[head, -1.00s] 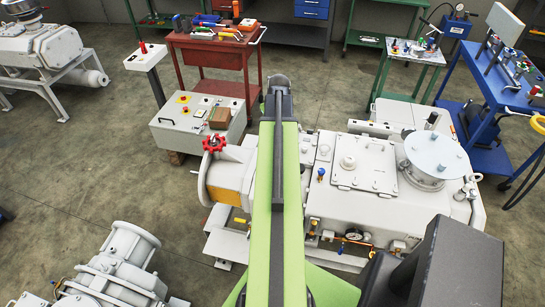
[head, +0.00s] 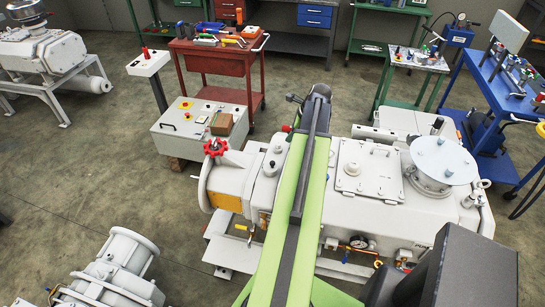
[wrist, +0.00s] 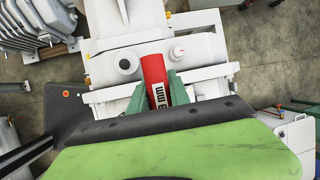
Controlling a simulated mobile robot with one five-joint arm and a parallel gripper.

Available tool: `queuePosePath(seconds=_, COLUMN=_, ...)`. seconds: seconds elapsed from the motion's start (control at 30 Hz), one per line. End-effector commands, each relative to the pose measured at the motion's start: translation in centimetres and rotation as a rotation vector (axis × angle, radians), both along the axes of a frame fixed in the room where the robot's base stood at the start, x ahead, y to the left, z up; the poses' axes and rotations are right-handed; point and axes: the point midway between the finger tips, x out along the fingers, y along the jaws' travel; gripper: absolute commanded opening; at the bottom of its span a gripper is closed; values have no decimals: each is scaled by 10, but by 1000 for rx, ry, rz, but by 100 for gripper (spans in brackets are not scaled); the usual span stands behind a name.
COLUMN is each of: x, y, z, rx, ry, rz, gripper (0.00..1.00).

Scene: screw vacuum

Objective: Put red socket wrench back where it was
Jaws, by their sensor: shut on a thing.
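The red socket wrench (wrist: 154,70) shows in the wrist view as a red cylinder with a white label reading in part "mm". My gripper (wrist: 158,88) has its green fingers shut on both sides of it. The wrench's lower part is hidden behind the gripper body. In the head view my green arm reaches forward over the white vacuum pump (head: 365,172), and the gripper is hidden behind the arm's end. A small red bit (head: 287,128) shows beside the arm; I cannot tell if it is the wrench.
A red tool cart (head: 212,58) with several tools on top stands at the back. A grey control box (head: 190,138) and a red valve handwheel (head: 215,147) lie left of the arm. A green table (head: 415,58) and a blue bench (head: 490,95) stand at the back right.

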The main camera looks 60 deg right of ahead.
Motion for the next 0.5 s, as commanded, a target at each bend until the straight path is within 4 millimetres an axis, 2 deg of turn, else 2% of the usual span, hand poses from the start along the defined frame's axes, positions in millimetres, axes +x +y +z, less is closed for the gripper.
queuePosePath(seconds=0.03, x=15, y=4, z=-18, rx=0, ry=-1, rz=3, gripper=0)
queuePosePath(seconds=0.23, x=60, y=16, z=-44, rx=-1, ry=0, rz=2, gripper=0)
queuePosePath(seconds=0.37, x=73, y=19, z=-48, rx=-1, ry=1, rz=-1, gripper=0)
queuePosePath(seconds=0.5, x=75, y=20, z=-47, rx=-2, ry=0, rz=-2, gripper=0)
